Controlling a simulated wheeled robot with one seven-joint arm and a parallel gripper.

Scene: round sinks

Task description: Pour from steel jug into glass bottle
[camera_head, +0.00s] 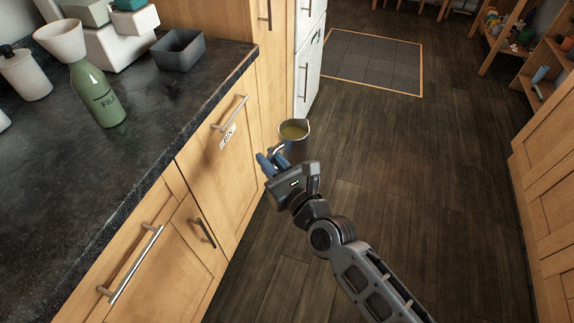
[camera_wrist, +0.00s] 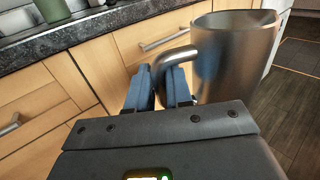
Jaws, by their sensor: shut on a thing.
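The steel jug (camera_head: 295,139) has yellowish liquid in it and is upright, held in the air over the floor beside the cabinets. My gripper (camera_head: 270,160) is shut on the jug's handle; the wrist view shows the blue fingers (camera_wrist: 160,88) around the handle and the jug body (camera_wrist: 236,60) to their right. A green glass bottle (camera_head: 98,95) with a "FILL" label stands on the dark counter at the left, with a wide pale funnel-like piece (camera_head: 60,40) at its top. The bottle is well left of my gripper and apart from the jug. Part of a green object shows in the wrist view (camera_wrist: 52,9).
A white dispenser (camera_head: 25,75), a grey open container (camera_head: 178,50) and stacked boxes (camera_head: 118,30) stand near the bottle. Cabinet handles (camera_head: 136,264) stick out. The wooden floor (camera_head: 420,190) is clear.

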